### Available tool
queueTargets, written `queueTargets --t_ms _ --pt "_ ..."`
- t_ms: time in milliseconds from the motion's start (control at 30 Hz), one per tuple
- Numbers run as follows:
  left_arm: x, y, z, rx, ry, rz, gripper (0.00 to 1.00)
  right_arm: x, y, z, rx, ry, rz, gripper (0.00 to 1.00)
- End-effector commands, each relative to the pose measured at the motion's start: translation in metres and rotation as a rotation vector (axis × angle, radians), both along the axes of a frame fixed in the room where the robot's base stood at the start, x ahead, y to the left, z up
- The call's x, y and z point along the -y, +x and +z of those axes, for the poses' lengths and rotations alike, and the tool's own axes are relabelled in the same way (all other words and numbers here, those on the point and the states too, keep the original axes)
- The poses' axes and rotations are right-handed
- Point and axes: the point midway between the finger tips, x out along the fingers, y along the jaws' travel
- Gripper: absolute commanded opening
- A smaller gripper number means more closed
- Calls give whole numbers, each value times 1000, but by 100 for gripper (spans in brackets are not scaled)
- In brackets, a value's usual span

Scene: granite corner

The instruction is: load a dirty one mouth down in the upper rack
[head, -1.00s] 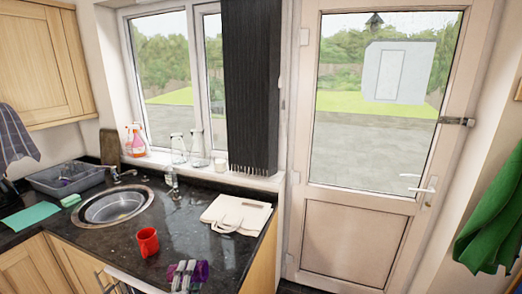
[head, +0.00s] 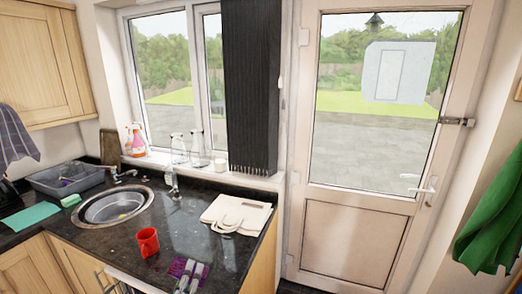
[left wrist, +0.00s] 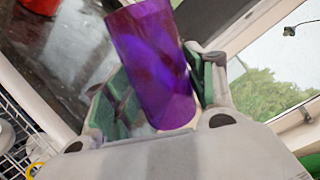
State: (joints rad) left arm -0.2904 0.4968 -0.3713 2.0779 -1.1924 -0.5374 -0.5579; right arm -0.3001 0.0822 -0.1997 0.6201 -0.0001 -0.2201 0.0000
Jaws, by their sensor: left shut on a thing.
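A purple cup (left wrist: 152,65) is held between the fingers of my left gripper (left wrist: 160,90) in the left wrist view, and its long body lies tilted across the jaws. I cannot tell which end is its mouth. In the head view the purple cup (head: 178,266) shows partly behind my left gripper (head: 190,277), at the bottom edge near the counter front. White rack wires (left wrist: 18,140) show at the left of the left wrist view. My right gripper is not in view.
A folded cream cloth (head: 237,214) lies on the counter (head: 190,222) at the right. Spray bottles and jars line the windowsill.

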Motion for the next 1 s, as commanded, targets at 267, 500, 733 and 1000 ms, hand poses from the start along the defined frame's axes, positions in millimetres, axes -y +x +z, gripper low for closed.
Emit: queueTargets --t_ms 267,500,733,1000 --pt "0 0 1 1 27 0 26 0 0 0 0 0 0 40" --pt "0 0 1 2 52 -1 26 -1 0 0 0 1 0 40" --pt "0 0 1 2 185 -1 26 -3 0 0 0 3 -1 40" --pt "0 0 1 1 362 -1 26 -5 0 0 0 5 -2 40"
